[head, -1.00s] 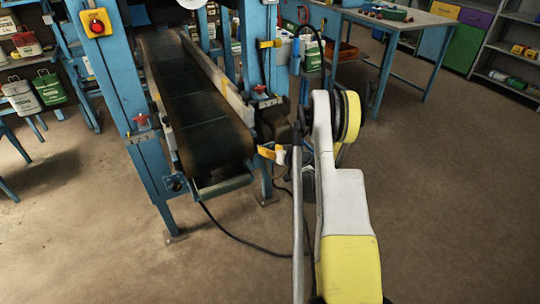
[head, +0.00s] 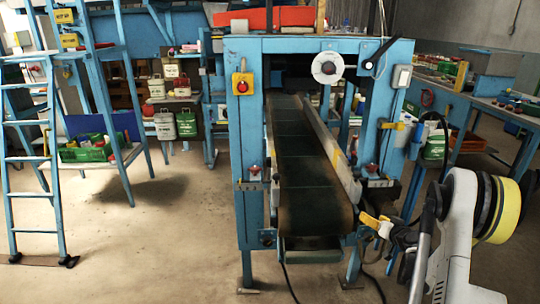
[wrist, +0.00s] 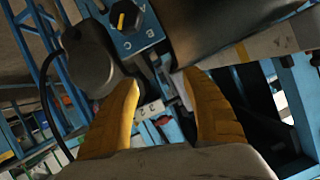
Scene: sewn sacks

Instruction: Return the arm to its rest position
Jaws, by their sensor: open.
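My arm (head: 455,260), white with a yellow band, reaches in from the lower right of the head view. My gripper (head: 376,222) has yellow fingers and is beside the right side of the conveyor's near end. In the wrist view the two yellow fingers of my gripper (wrist: 170,92) stand apart with nothing between them. Beyond them is a blue panel (wrist: 125,18) with a black-and-yellow knob marked A, B, C. I cannot tell whether a finger touches the machine's frame.
The conveyor belt (head: 305,185) is empty inside a blue frame (head: 250,140) with a red button (head: 243,85). A blue ladder (head: 55,170) stands at the left. A bench (head: 490,108) is at the right. The floor (head: 150,230) at front left is clear.

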